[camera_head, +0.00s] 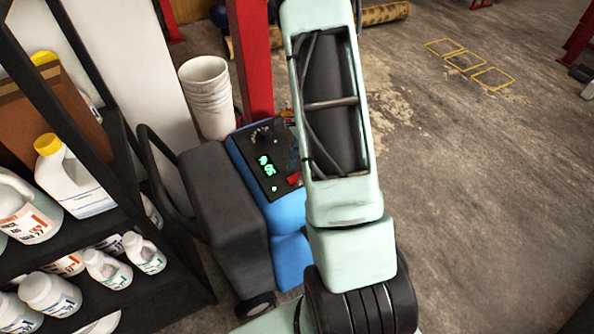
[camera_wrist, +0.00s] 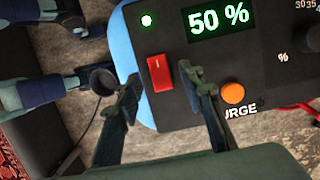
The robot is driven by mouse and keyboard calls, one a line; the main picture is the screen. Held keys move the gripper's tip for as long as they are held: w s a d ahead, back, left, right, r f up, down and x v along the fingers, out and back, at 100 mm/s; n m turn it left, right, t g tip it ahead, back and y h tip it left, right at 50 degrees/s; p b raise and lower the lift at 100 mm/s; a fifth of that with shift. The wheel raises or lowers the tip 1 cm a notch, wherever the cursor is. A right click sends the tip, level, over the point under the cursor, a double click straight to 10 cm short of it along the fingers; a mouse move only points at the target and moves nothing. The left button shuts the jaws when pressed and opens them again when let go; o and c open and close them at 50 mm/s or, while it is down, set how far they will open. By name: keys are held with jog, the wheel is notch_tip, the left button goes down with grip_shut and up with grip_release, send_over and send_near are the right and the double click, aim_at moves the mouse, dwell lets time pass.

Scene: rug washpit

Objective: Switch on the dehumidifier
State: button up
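The dehumidifier (camera_head: 293,249) is a blue and black machine beside the shelf in the head view. Its black top panel has a lit green display (camera_head: 266,166), which reads 50 % in the wrist view (camera_wrist: 218,19). A green light (camera_wrist: 147,20) glows there. The red rocker switch (camera_wrist: 159,73) is on the panel near its edge; it also shows in the head view (camera_head: 294,179). My gripper (camera_wrist: 160,82) is open, its fingertips on either side of the switch, the right one close to it. I cannot tell whether they touch it. My arm hides the gripper in the head view.
An orange button (camera_wrist: 232,93) sits right of my right finger. A black knob (camera_head: 261,135) is at the panel's far end. A shelf (camera_head: 165,240) with bottles stands left. White buckets (camera_head: 207,98) and a red post (camera_head: 251,55) are behind. The floor at right is mostly clear.

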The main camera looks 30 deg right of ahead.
jog(key=v, duration=1.1)
jog(key=w+a+r+n+t, duration=0.2)
jog(key=a+r+n, duration=0.3)
jog(key=r, duration=0.6)
jog(key=w+a+r+n+t+h, duration=0.15)
jog(key=a+r+n, duration=0.3)
jog(key=r, duration=0.55)
jog(key=w+a+r+n+t, duration=0.2)
jog(key=a+r+n+t, duration=0.3)
jog(key=r, duration=0.6)
jog(key=s+a+f+n+g+p, duration=0.1)
jog(key=s+f, duration=0.2)
jog(key=s, duration=0.7)
jog(key=s+a+f+n+g+h+p, duration=0.1)
jog(key=s+f, duration=0.3)
jog(key=s, duration=0.7)
jog(key=shift+s+f+n+g+p, duration=0.2)
jog(key=shift+n+g+p, duration=0.25)
jog(key=shift+n+p, duration=0.15)
